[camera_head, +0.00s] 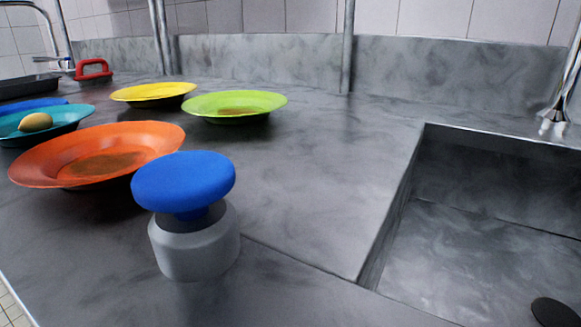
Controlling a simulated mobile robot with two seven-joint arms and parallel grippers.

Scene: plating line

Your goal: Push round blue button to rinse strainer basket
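The round blue button (184,182) sits on top of a grey cylindrical base (196,245) on the metal counter, near the front and left of the sink. Its cap is raised above the base with a dark gap between them. I see no strainer basket in this view. Neither of my grippers shows in the view.
An orange plate (65,163) stands close behind and left of the button. Yellow (153,91), green (262,101) and teal (78,112) plates lie further back. A red-handled object (93,68) stands back left. The empty-looking sink (480,235) is at right, under a faucet (556,118).

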